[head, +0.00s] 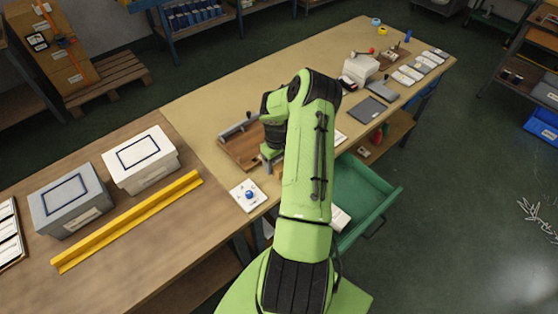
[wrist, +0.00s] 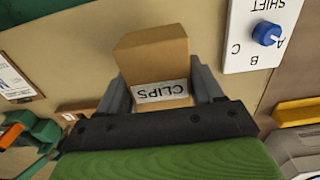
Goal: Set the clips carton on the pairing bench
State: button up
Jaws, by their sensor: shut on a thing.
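The clips carton (wrist: 152,55) is a small brown box with a white CLIPS label, upside down in the wrist view. My gripper (wrist: 160,78) is shut on it, with one dark finger on each side. In the head view my gripper (head: 268,164) is low over the long bench, largely behind my green arm, and I cannot make out the carton there. The bench has a light tan top (head: 215,105) and a darker brown top (head: 95,165) at left. Which part is the pairing bench is not marked. I cannot tell whether the carton touches the surface.
A white SHIFT panel with a blue knob (head: 249,195) lies near the gripper. A yellow rail (head: 130,221), a white box (head: 141,159) and a grey box (head: 69,199) stand at left. A green drawer (head: 378,190) is pulled out at right.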

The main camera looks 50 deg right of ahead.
jog(key=f, duration=0.3)
jog(key=shift+s+d+f, duration=0.1)
jog(key=shift+s+f, duration=0.1)
jog(key=shift+f, duration=0.05)
jog(key=shift+w+f, duration=0.1)
jog(key=o, duration=1.2)
jog(key=shift+c, duration=0.2)
